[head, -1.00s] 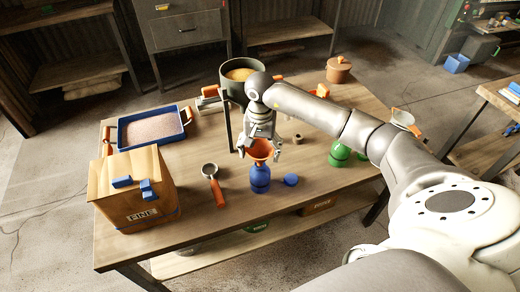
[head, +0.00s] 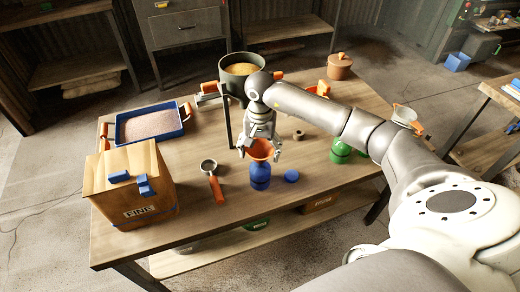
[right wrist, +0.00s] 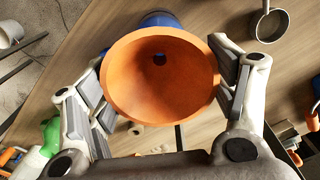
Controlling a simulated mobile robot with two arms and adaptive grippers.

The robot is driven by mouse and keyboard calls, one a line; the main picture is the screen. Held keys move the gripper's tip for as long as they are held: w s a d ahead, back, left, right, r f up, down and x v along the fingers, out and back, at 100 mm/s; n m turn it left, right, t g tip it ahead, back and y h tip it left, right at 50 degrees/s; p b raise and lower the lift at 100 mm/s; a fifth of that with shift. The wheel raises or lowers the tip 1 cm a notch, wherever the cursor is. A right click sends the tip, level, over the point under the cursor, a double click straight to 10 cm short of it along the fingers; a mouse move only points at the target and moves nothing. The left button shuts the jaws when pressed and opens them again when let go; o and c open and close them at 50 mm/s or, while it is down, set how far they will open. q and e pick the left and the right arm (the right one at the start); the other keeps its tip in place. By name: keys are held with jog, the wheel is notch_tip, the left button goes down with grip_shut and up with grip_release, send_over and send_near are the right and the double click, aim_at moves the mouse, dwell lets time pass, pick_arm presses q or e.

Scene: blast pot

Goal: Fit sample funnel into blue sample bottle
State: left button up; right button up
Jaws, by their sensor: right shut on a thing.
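The orange sample funnel (head: 259,150) is upright, wide mouth up, directly above the blue sample bottle (head: 260,177), which stands near the table's front edge. My right gripper (head: 259,146) is shut on the funnel, with a finger on each side of its cone. In the right wrist view the funnel (right wrist: 145,95) fills the middle, and a dark bluish spot shows through its hole. Part of the blue bottle (right wrist: 160,18) shows behind its rim. The spout is hidden, so I cannot tell whether it sits inside the neck. My left gripper is not in view.
A blue cap (head: 291,176) lies right of the bottle; an orange-handled scoop (head: 213,180) lies left. A box marked FINE (head: 130,190) and a blue tray (head: 125,141) stand at left. A green bottle (head: 340,152) is to the right, a dark pot (head: 240,85) behind.

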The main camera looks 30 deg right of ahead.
jog(key=shift+f, duration=0.2)
jog(key=o, duration=1)
